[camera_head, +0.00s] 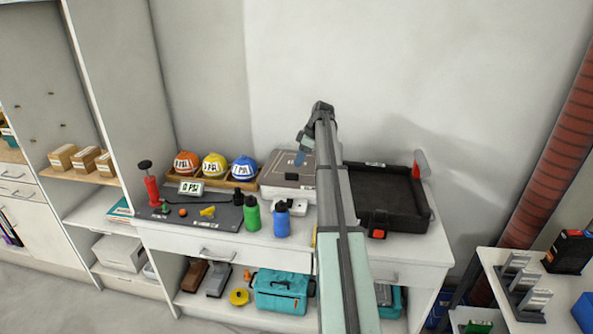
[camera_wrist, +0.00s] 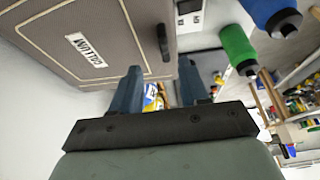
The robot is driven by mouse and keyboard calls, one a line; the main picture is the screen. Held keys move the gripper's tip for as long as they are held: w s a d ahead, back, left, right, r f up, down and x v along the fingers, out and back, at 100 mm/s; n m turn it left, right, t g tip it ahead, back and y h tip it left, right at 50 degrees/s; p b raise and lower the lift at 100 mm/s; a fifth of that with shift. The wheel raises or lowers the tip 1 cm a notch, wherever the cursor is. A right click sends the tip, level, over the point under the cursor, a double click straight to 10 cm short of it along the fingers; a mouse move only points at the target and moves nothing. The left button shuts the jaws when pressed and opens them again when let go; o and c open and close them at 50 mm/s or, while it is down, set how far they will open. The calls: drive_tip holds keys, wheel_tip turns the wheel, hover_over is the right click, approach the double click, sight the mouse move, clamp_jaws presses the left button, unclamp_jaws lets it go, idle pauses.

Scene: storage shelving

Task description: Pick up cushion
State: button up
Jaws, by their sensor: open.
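I cannot make out anything that is clearly a cushion in either view. My gripper (camera_wrist: 160,85) is open in the wrist view, with its two blue fingers apart and nothing held between them. In the head view my gripper (camera_head: 301,155) hangs in front of the wall, above a flat grey-brown and white case (camera_head: 284,175) on the counter. The labelled case also fills the upper left of the wrist view (camera_wrist: 90,40), close beyond the fingers. I cannot tell whether the fingers touch it. My arm hides part of the counter to the right of the case.
A green bottle (camera_head: 251,214) and a blue bottle (camera_head: 281,222) stand before the case. Three helmets (camera_head: 214,166) sit in a wooden tray to its left. A black open tray (camera_head: 388,198) lies right of my arm. A teal toolbox (camera_head: 282,291) is on the lower shelf.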

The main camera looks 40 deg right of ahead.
sight(292, 173)
drive_tip(key=shift+s+a+x, duration=0.1)
drive_tip(key=shift+a+x, duration=0.05)
drive_tip(key=shift+x, duration=1.65)
drive_tip(key=shift+s+a+x, duration=0.1)
drive_tip(key=shift+s+x, duration=0.05)
drive_tip(key=shift+x, duration=1.65)
drive_tip(key=shift+c, duration=0.3)
clamp_jaws()
